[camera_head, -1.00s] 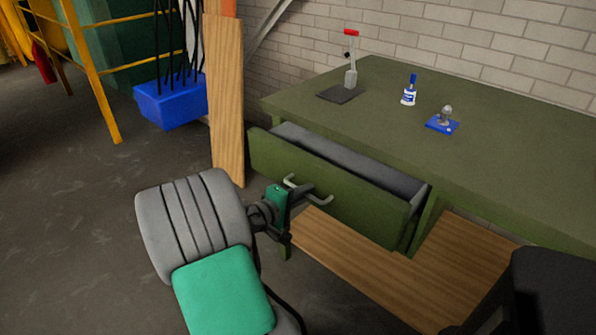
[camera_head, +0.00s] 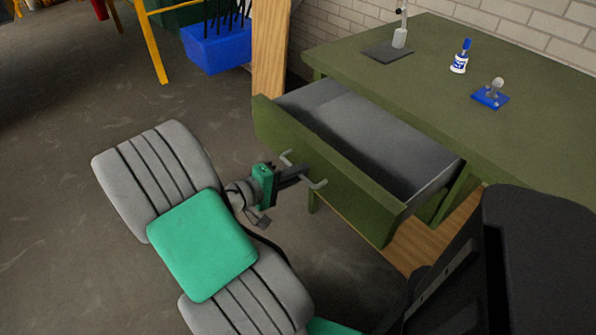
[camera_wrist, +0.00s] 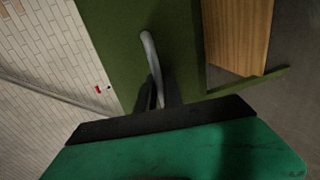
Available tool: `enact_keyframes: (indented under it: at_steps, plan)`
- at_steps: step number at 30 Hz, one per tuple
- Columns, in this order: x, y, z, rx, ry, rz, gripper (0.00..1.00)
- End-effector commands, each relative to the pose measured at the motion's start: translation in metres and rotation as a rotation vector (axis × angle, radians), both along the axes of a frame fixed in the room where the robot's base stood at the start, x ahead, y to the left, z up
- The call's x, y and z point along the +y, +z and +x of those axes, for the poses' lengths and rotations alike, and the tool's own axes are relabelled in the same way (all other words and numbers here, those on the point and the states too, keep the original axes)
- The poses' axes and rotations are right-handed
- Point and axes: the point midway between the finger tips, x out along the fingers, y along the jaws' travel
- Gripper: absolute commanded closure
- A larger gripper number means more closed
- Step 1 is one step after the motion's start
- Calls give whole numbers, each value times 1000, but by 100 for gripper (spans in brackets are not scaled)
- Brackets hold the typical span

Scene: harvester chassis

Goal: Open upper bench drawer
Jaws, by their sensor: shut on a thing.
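The upper bench drawer (camera_head: 325,170) is a green front with a grey inside, and it stands well out from the green bench (camera_head: 405,85). The drawer's inside looks empty where it shows. My gripper (camera_head: 300,172) is shut on the drawer's grey bar handle (camera_head: 318,184). In the wrist view the handle (camera_wrist: 151,52) runs between my dark fingers (camera_wrist: 158,95), against the green drawer front (camera_wrist: 185,45).
On the bench top stand a lever tool on a dark plate (camera_head: 388,52), a white and blue bottle (camera_head: 460,58) and a small blue-based item (camera_head: 490,95). A blue bin (camera_head: 217,47) and a wooden board (camera_head: 270,50) are left of the bench.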

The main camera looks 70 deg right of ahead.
Motion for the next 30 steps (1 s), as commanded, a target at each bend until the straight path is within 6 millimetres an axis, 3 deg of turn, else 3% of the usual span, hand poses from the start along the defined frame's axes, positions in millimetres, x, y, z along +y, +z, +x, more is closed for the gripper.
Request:
enact_keyframes:
  at_steps: [4,12,24,30]
  plan:
    - [0,0,0,1,1,0,81]
    - [3,1,3,0,4,1,81]
    - [60,19,39,4,6,3,81]
    - [65,16,41,1,1,0,81]
